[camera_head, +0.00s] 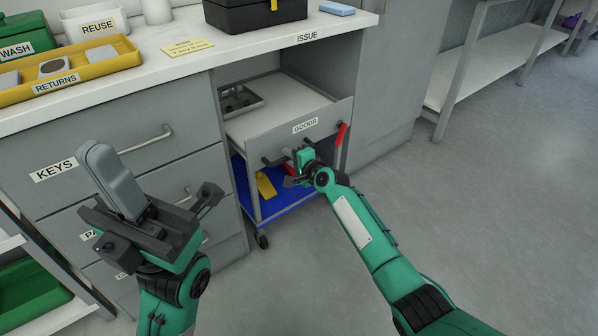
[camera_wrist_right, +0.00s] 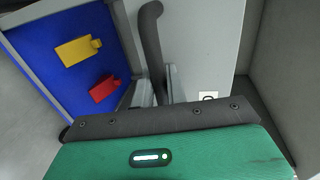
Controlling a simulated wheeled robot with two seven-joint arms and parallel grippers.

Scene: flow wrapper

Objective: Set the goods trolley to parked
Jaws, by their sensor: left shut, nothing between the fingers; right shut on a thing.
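The goods trolley (camera_head: 325,122) stands partly inside the open bay under the counter, its front sticking out. It has a grey front panel labelled GOODS, which also shows in the right wrist view (camera_wrist_right: 205,40), and a blue lower shelf (camera_head: 246,191). A red lever (camera_head: 342,134) is at the panel's right edge. My right gripper (camera_head: 302,165) is shut on the dark trolley handle (camera_wrist_right: 152,40) at the front panel; its fingers partly hide the handle. My left gripper (camera_head: 97,150) is shut and empty, raised in front of the drawers, left of the trolley.
Drawers with bar handles (camera_head: 150,140) stand left of the bay. The counter (camera_head: 230,55) bears a yellow RETURNS tray (camera_head: 110,57), a green WASH bin (camera_head: 22,38), a white REUSE bin and a black case. Yellow and red tags lie on the blue shelf. Open floor (camera_head: 500,200) lies to the right.

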